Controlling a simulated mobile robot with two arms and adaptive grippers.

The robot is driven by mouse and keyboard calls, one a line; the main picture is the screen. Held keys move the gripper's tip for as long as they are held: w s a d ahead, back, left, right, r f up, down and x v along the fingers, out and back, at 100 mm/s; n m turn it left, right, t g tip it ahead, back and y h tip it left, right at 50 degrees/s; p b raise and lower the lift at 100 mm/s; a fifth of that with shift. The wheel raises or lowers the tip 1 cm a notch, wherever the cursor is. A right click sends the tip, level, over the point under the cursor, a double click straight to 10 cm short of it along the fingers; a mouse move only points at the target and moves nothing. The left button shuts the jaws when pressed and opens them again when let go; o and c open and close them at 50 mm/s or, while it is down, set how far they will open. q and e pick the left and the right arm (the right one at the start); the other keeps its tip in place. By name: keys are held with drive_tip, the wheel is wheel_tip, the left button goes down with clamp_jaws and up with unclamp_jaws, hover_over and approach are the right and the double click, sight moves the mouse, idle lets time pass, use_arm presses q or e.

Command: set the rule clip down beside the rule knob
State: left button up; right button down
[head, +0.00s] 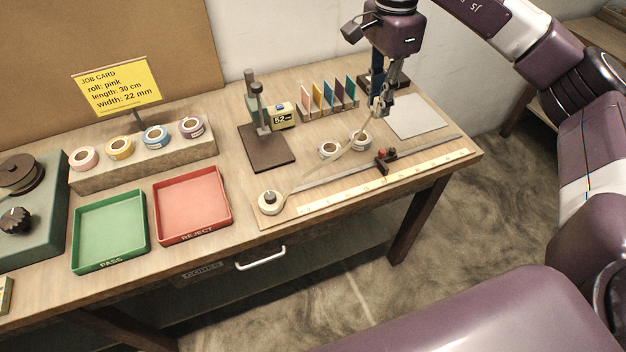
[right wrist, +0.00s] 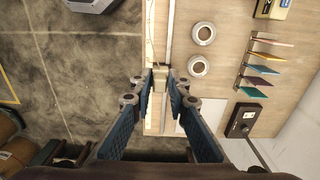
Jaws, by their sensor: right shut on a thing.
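My right gripper (head: 381,107) is above the right part of the bench, fingers pointing down. In the right wrist view its fingertips (right wrist: 160,80) are shut on a small beige block, which I take as the rule clip (right wrist: 159,75). A pale strip (head: 335,151) runs from near the gripper down to the rule knob. The rule knob (head: 269,200), a dark cap on a pale round base, sits at the left end of the rule (head: 370,188). The clip is well to the right of the knob. My left gripper is not in view.
A dark slider with red (head: 385,158) stands on the metal rail. Two white rolls (head: 329,149) lie behind the rail. A tape-width stand (head: 266,145), coloured cards (head: 330,97) and the red tray (head: 193,204) stand nearby. The bench's front edge is close to the rule.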

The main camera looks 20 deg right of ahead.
drive_tip(key=s+a+p, duration=0.2)
drive_tip(key=a+p, duration=0.3)
drive_tip(key=a, duration=1.2)
drive_tip(key=p, duration=0.3)
hover_over(299, 201)
wheel_tip(299, 201, down, 16)
drive_tip(key=shift+r, duration=0.25)
wheel_tip(299, 201, down, 4)
drive_tip(key=shift+s+p, duration=0.1)
drive_tip(key=shift+p, duration=0.35)
drive_tip(key=shift+f, duration=0.1)
drive_tip(key=shift+f, duration=0.15)
drive_tip(key=c, duration=1.8)
unclamp_jaws()
drive_tip(key=shift+c, duration=0.2)
